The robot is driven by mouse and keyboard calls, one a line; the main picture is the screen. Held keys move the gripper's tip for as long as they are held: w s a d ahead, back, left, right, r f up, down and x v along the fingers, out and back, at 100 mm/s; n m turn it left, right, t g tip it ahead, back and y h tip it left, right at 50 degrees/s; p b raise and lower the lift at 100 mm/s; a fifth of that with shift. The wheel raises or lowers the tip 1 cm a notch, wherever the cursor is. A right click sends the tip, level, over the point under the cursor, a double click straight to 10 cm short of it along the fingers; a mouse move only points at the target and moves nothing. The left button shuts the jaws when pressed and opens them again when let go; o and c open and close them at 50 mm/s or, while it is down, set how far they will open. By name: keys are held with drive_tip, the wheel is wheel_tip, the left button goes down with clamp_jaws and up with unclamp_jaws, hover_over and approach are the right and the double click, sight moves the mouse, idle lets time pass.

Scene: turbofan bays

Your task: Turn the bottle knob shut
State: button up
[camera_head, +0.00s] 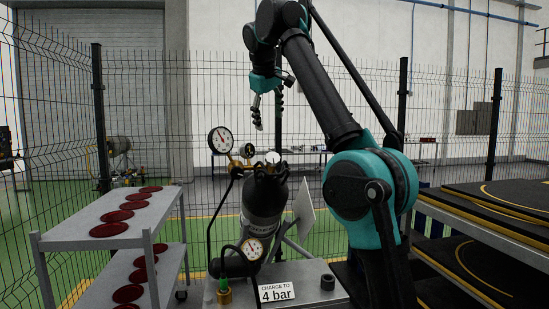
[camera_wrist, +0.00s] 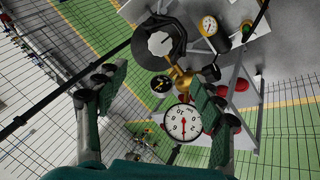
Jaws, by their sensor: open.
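The dark gas bottle (camera_head: 264,207) stands upright on a grey bench. Its pale round knob (camera_head: 272,157) is on top, inside a black collar. In the wrist view the knob (camera_wrist: 160,43) shows from above with a short dark mark on its face. My gripper (camera_head: 267,114) is above the bottle and clear of it, fingers pointing down. In the wrist view my gripper (camera_wrist: 155,84) is open and empty, with its fingers spread left and right. The knob lies above the gap between the fingertips in that picture.
A large gauge (camera_head: 220,140) and a small gauge (camera_head: 248,150) stick up left of the knob. A lower gauge (camera_head: 252,249) and a sign reading "CHARGE TO 4 bar" (camera_head: 276,292) are in front. A cart (camera_head: 75,242) with red discs stands left. Wire fence runs behind.

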sight(273, 157)
drive_tip(key=x, duration=1.7)
drive_tip(key=shift+f, duration=0.1)
drive_tip(key=c, duration=1.2)
